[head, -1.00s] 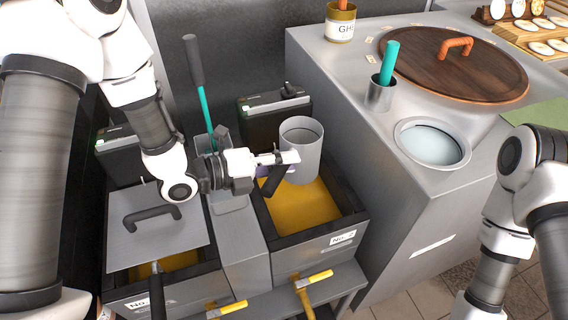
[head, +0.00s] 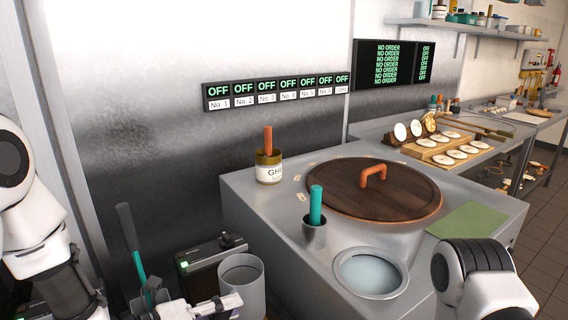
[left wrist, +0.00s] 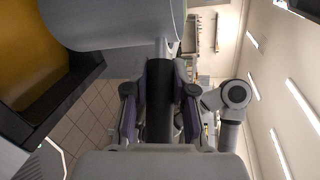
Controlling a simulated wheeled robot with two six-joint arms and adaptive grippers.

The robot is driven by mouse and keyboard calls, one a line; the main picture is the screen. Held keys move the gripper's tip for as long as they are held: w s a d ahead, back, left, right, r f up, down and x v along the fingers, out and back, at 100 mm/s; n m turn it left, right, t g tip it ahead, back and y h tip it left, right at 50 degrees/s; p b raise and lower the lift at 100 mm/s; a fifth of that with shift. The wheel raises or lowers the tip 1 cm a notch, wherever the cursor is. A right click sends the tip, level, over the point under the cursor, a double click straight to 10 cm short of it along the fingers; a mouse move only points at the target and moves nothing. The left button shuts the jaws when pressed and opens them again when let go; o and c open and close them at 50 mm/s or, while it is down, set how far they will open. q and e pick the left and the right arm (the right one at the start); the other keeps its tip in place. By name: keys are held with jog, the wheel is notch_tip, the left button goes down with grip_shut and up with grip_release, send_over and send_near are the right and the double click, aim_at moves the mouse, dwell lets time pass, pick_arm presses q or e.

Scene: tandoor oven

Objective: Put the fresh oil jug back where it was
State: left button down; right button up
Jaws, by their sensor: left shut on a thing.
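The fresh oil jug (head: 253,298), a grey metal cylinder with an open top, is upright at the bottom edge of the head view, its lower part cut off. My left gripper (head: 232,304) is at its left front side, partly cut off. In the left wrist view my left gripper (left wrist: 159,112) is shut on the jug's black handle (left wrist: 160,90), with a purple-lined finger on each side. The jug's grey body (left wrist: 110,22) fills the top there, beside yellow oil (left wrist: 35,45) in a fryer vat. My right gripper is outside the views; only my right arm shows.
A steel counter carries a ghee tin (head: 268,170), a steel cup (head: 314,236) with a green-handled tool, a round wooden lid (head: 390,200), a basin (head: 371,273) and a green mat (head: 467,221). A black control box (head: 210,268) stands behind the jug.

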pick_arm(q)
jog(key=shift+r+p, duration=0.75)
jog(key=shift+r, duration=1.05)
